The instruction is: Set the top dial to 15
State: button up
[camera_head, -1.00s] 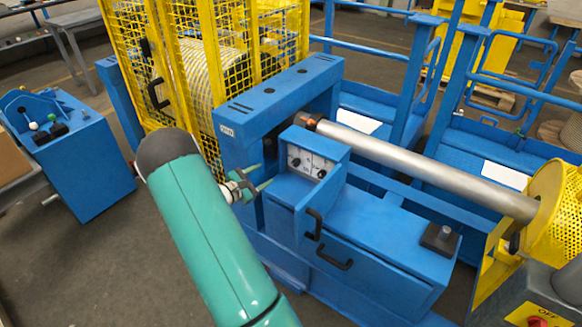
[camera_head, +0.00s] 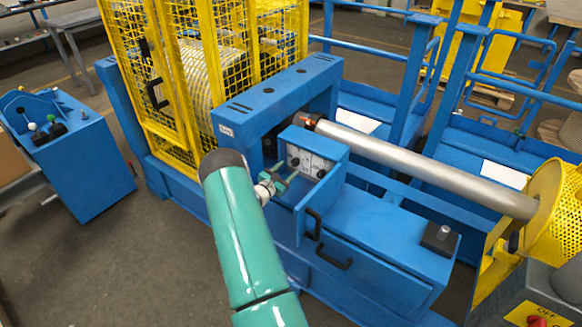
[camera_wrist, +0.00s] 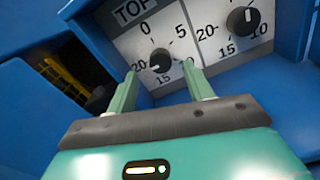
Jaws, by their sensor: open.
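The top dial (camera_wrist: 160,60) is a black round knob on a white panel marked TOP, with numbers 0, 5, 10, 15 and 20 around it. Its pale mark seems to lie at the lower left, between 20 and 15, though it is small. In the head view the dial (camera_head: 295,162) is on the control box. My gripper (camera_wrist: 163,74) is open, one finger at each side of the dial as seen from the wrist. In the head view my gripper (camera_head: 284,174) is just before the panel, apparently short of the knob. Nothing is between the fingers.
A second dial (camera_wrist: 242,20) is to the right on the same panel. The blue control box (camera_head: 335,147) surrounds the recessed panel. A blue frame (camera_head: 275,95) and a yellow mesh guard (camera_head: 185,90) stand to the left and behind. A steel shaft (camera_head: 430,168) runs right.

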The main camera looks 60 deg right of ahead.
aim_at(293, 164)
jog(key=shift+s+d, duration=0.15)
jog(key=shift+d, duration=0.75)
jog(key=shift+s+d, duration=0.15)
jog(key=shift+d, duration=0.7)
jog(key=shift+c, duration=0.4)
jog(key=c, duration=0.9)
jog(key=shift+w+n, duration=0.1)
jog(key=shift+n, duration=0.2)
